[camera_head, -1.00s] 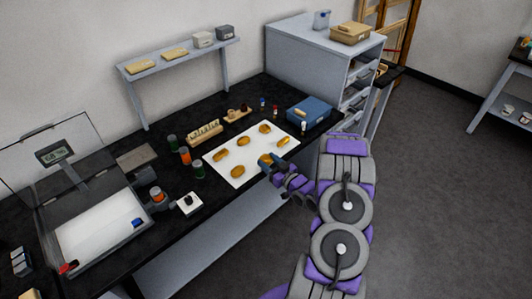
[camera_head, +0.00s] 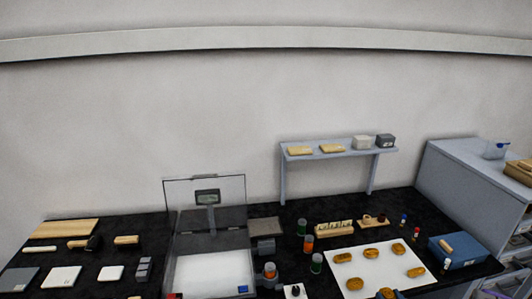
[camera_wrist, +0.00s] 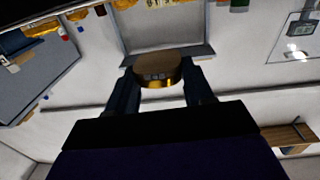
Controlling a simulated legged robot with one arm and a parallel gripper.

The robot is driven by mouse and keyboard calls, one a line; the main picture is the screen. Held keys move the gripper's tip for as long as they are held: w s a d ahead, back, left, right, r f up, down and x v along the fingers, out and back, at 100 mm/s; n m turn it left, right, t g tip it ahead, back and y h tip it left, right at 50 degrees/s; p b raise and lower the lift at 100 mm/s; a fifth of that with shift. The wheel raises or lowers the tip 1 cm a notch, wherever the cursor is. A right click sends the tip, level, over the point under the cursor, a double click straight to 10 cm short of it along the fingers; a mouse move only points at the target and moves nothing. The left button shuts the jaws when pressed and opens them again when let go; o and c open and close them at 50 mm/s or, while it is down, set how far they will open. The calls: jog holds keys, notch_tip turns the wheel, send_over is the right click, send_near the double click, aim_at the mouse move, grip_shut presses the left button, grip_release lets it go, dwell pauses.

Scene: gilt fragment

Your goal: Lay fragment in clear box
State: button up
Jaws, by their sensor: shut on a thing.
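My gripper (camera_wrist: 160,86) is shut on a gold fragment (camera_wrist: 157,82) with a dark brown, marked top face, seen from close up in the wrist view. In the head view a gold piece (camera_head: 387,293) shows at the bottom edge beside a dark tip; I cannot tell clearly whether it is the held one. Several other gold fragments lie on a white sheet (camera_head: 374,279). A wide low box with a raised clear lid (camera_head: 232,186) stands open left of the sheet.
Jars (camera_head: 308,243) stand between box and sheet. A blue box (camera_head: 455,248) is right of the sheet. A wall shelf (camera_head: 340,152) hangs above. A small clear tub (camera_head: 494,150) sits on the grey cabinet (camera_head: 470,185). Slabs and tools (camera_head: 92,243) lie at left.

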jog(key=w+a+r+h, duration=0.1)
jog(key=w+a+r, duration=0.4)
jog(key=w+r, duration=0.35)
jog(key=w+a+r, duration=0.5)
jog(key=w+r, duration=0.2)
jog(key=w, duration=0.3)
jog(key=w+a+r, duration=0.2)
jog(key=a+r, duration=0.5)
jog(key=a, duration=0.3)
jog(key=w+a+r, duration=0.2)
jog(key=a+r, duration=0.6)
jog(key=a, duration=0.2)
jog(key=s+d+f, duration=0.3)
jog(key=d+f, duration=0.6)
jog(key=d, duration=0.3)
jog(key=s+d+f, duration=0.3)
jog(key=d+f, duration=0.6)
jog(key=d, duration=0.2)
jog(key=s+d+f, duration=0.3)
jog(key=s+f, duration=0.4)
jog(key=s, duration=0.3)
jog(key=s+d+f, duration=0.4)
jog(key=s+f, duration=0.2)
jog(key=s, duration=0.4)
jog(key=shift+f+y, duration=0.35)
jog(key=shift+y, duration=0.05)
